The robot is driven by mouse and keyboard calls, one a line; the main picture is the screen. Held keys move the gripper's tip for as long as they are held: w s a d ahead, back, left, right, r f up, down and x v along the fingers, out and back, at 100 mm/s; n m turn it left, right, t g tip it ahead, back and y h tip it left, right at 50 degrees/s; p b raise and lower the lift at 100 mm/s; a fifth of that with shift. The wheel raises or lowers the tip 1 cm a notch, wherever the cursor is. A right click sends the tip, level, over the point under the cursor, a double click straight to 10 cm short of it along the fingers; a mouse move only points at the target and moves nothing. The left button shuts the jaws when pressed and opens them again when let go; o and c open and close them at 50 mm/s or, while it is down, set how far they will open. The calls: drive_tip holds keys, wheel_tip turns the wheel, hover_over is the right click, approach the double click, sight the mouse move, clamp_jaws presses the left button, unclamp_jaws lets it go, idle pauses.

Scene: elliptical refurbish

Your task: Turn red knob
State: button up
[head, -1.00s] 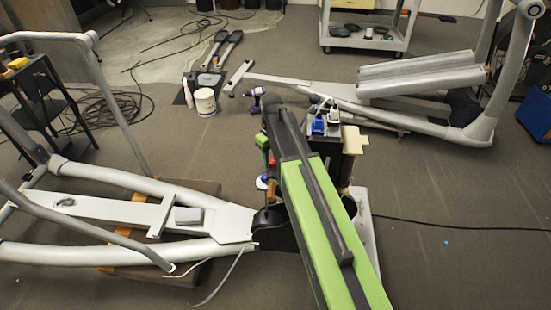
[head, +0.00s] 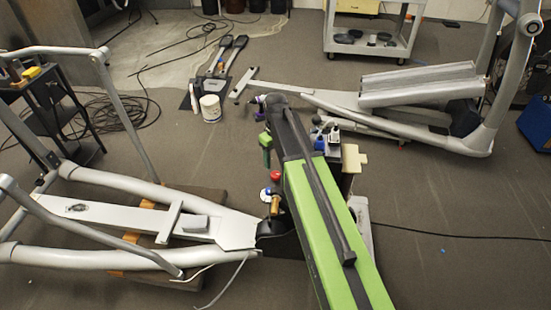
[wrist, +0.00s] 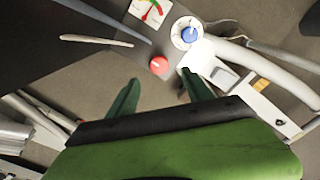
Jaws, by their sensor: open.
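The red knob (wrist: 158,65) is round and sits on a grey panel in the wrist view, just beyond my fingertips and roughly between their lines. In the head view the red knob (head: 276,175) shows beside my arm. My gripper (wrist: 158,88) is open, with one green finger on each side and nothing between them. The fingertips look apart from the knob; the exact gap in depth is hard to tell. In the head view one green finger (head: 265,149) shows, and my arm hides the rest.
A blue knob on a white dial (wrist: 188,34) and a coloured gauge (wrist: 148,10) are close to the red knob. A grey elliptical frame (head: 130,205) lies to the left, another (head: 420,88) at the back right. A white bucket (head: 210,108) stands on open floor.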

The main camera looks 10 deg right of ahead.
wheel_tip(320, 180, up, 9)
drive_tip(key=p, duration=0.7)
drive_tip(key=shift+r+p, duration=0.2)
drive_tip(key=shift+p, duration=0.1)
